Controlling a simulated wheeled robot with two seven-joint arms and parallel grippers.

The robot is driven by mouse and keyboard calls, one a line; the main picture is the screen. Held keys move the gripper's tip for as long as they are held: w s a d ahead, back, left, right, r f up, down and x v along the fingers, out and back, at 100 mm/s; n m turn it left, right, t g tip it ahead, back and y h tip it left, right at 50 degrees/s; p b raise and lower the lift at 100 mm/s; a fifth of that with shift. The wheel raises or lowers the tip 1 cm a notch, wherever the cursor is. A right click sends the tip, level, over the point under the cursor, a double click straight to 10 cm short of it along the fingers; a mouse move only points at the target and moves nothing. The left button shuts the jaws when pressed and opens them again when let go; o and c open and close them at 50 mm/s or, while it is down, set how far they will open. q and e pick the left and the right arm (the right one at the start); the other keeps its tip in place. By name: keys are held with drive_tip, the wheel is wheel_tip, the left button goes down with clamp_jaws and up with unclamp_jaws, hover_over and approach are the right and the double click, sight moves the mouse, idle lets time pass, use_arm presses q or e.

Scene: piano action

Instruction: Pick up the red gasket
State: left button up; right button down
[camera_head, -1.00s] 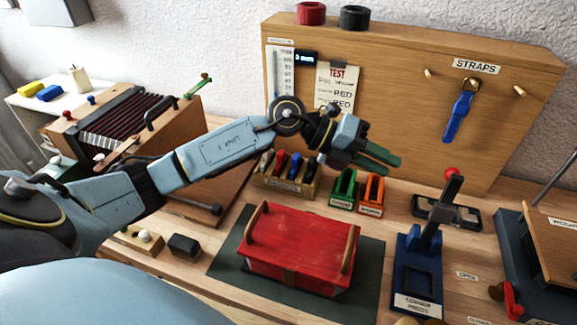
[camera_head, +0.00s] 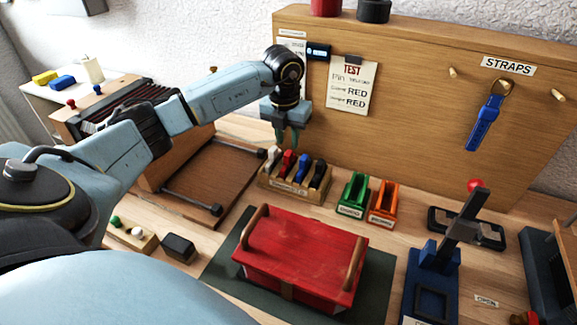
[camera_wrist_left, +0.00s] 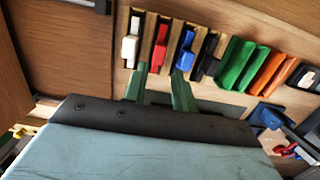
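The red gasket (camera_head: 288,162) stands in a slotted wooden rack (camera_head: 296,194) at the foot of the wooden back panel, between a white gasket (camera_head: 272,158) and a blue one (camera_head: 303,165). It also shows in the left wrist view (camera_wrist_left: 160,50). My left gripper (camera_head: 287,144) points down just above the rack. In the left wrist view, its green fingers (camera_wrist_left: 160,70) are apart and empty, with the red gasket ahead between them. I cannot tell how much height separates the fingertips from it. My right gripper is not in view.
A black gasket (camera_head: 319,174) stands at the rack's right end. Green (camera_head: 353,192) and orange (camera_head: 384,203) holders stand to the right. A red lidded box (camera_head: 300,255) lies in front on a dark mat. A blue press (camera_head: 432,290) stands at right.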

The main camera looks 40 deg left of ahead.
sight(288, 153)
use_arm(q)
drive_tip(key=f, duration=0.4)
drive_tip(key=w+f, duration=0.1)
drive_tip(key=f, duration=0.1)
drive_tip(key=shift+a+f, duration=0.25)
drive_tip(key=shift+a, duration=0.05)
drive_tip(key=shift+s, duration=0.1)
drive_tip(key=shift+r, duration=0.1)
clamp_jaws()
